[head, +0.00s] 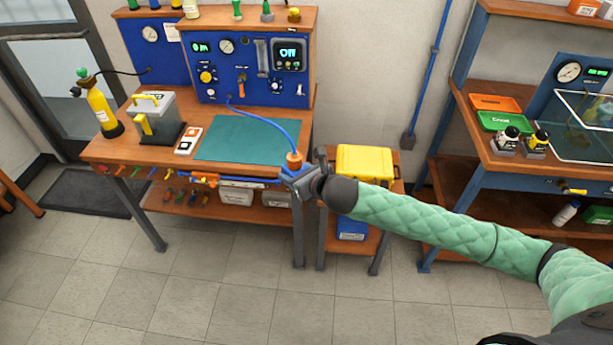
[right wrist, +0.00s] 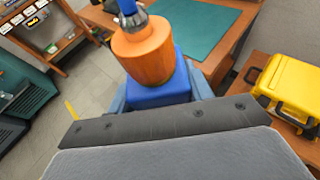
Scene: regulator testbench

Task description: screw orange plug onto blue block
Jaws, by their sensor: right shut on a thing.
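The orange plug (head: 294,159) is a short cylinder at the front right corner of the workbench, with a blue hose rising from its top. In the right wrist view the plug (right wrist: 150,55) stands directly over the blue block (right wrist: 165,93), lined up with it and seeming to touch it. I cannot tell how far it is threaded. My right gripper (head: 291,173) is shut on the blue block, with a finger on either side in the right wrist view (right wrist: 160,100). The block is mostly hidden in the head view. My left gripper is not in view.
The blue hose (head: 270,117) runs to the blue regulator panel (head: 240,90) at the back of the bench. A green mat (head: 245,141) lies clear on the bench. A yellow case (head: 364,162) sits on a low stand right of my gripper. Tools hang along the bench's front edge.

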